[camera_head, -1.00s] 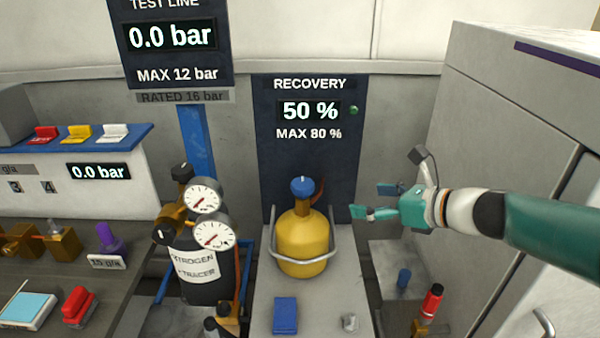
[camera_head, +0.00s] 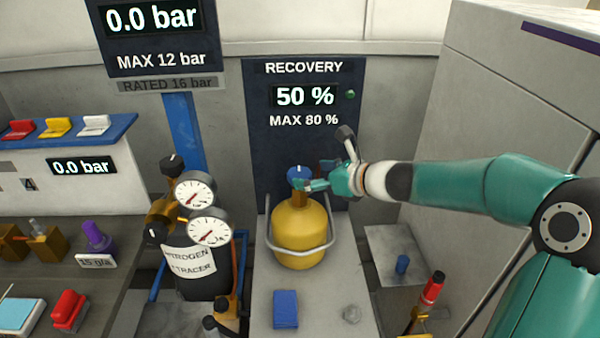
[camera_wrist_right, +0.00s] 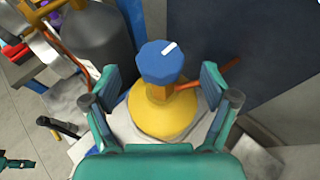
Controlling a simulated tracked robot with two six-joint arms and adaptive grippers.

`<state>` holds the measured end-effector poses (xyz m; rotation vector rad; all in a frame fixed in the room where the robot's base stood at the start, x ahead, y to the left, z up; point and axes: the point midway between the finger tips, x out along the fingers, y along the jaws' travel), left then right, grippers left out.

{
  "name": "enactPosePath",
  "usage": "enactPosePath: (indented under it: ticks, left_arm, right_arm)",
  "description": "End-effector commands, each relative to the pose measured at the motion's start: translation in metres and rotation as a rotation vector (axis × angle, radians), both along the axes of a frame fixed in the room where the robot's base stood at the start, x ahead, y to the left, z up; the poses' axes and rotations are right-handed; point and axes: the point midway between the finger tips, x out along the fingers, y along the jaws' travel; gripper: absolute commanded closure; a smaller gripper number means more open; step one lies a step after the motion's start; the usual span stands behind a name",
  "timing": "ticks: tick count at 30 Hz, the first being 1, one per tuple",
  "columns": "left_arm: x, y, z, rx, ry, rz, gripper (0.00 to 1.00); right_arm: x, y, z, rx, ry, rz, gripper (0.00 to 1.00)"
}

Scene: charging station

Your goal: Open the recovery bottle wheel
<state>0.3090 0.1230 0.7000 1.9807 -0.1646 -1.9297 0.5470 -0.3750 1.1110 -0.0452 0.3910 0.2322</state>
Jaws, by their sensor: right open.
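The yellow recovery bottle (camera_head: 299,235) stands upright on a grey platform inside a metal rail. Its blue wheel (camera_head: 299,173) is on top; in the right wrist view the blue wheel (camera_wrist_right: 161,61) shows a white mark pointing to the upper right. My right gripper (camera_head: 312,182) comes in from the right at the wheel's height, partly covering it. In the right wrist view the right gripper (camera_wrist_right: 161,85) is open, with one finger on each side of the wheel and gaps visible; the wheel lies near the fingertips. I cannot tell contact.
A dark nitrogen bottle (camera_head: 195,270) with two gauges stands left of the recovery bottle. The recovery panel (camera_head: 305,150) behind reads 50 %. A blue block (camera_head: 285,308) lies in front. A large grey cabinet (camera_head: 500,110) stands at the right.

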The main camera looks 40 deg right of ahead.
Motion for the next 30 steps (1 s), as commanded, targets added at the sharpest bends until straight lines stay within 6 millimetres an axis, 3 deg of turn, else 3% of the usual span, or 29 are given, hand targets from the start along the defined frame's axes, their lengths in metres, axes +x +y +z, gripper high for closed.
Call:
enactPosePath:
  ticks: [3, 9, 20, 30]
  left_arm:
    - [0.0, 0.0, 0.0, 0.0, 0.0, 0.0, 0.6]
    - [0.0, 0.0, 0.001, 0.0, 0.0, 0.0, 0.6]
    - [0.0, 0.0, 0.001, 0.0, 0.0, 0.0, 0.6]
    - [0.0, 0.0, 0.001, 0.0, 0.0, 0.0, 0.6]
  right_arm:
    - [0.019, 0.005, -0.009, 0.0, 0.001, 0.002, 0.15]
    - [0.038, 0.009, -0.016, 0.0, 0.0, -0.001, 0.15]
    - [0.042, 0.01, -0.018, -0.001, 0.0, -0.001, 0.15]
    - [0.042, 0.009, -0.018, -0.001, 0.0, -0.002, 0.68]
